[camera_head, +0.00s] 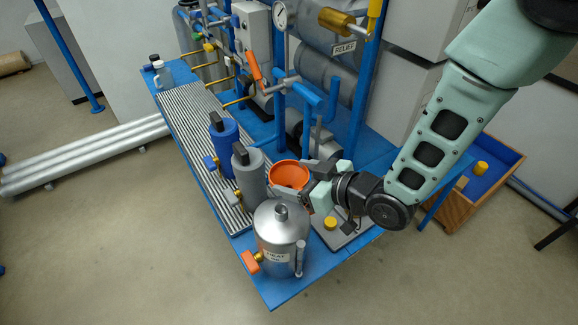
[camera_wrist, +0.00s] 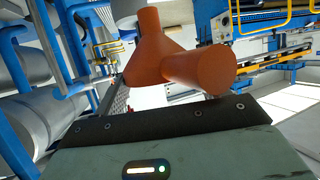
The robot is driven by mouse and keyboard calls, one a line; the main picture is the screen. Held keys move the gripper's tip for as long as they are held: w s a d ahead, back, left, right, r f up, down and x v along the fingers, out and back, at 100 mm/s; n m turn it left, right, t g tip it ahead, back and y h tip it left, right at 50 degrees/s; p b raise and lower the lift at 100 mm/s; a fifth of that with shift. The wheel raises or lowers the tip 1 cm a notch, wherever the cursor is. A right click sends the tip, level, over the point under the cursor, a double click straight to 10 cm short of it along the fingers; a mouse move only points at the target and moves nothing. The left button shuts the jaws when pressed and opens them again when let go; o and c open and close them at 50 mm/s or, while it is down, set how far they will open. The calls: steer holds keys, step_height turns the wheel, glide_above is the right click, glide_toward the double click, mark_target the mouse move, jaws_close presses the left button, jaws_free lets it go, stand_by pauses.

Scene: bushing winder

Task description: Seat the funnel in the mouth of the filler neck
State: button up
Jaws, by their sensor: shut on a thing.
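My gripper (camera_head: 308,190) is shut on the orange funnel (camera_head: 289,175), which it holds in the air. In the wrist view the funnel (camera_wrist: 155,50) shows its cone, a narrow spout, and a thick round grip close to the gripper body. In the head view its wide mouth faces up. A silver tank (camera_head: 283,236) with a label stands near the front corner of the blue bench. A short filler neck (camera_head: 281,212) rises from its top. The funnel appears behind and above this neck, apart from it. Its spout is hidden in the head view.
A grey canister (camera_head: 249,178) and a blue canister (camera_head: 224,141) with dark caps stand left of the funnel on the ribbed grate (camera_head: 187,110). Blue posts, pipes and a gauge (camera_head: 281,15) rise behind. A yellow knob (camera_head: 330,223) sits right of the tank.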

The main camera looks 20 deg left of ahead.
steer(key=shift+s+a+r+n+g, duration=0.3)
steer(key=shift+s+a+r+g, duration=0.1)
steer(key=shift+s+a+r, duration=0.4)
steer(key=shift+f, duration=0.15)
steer(key=shift+d+f, duration=0.1)
steer(key=shift+f, duration=0.05)
step_height(320, 180, down, 7)
steer(key=b, duration=0.7)
steer(key=shift+f+b, duration=0.25)
steer(key=shift+b, duration=0.2)
steer(key=o, duration=1.1)
steer(key=shift+c, duration=0.2)
steer(key=shift+d, duration=0.1)
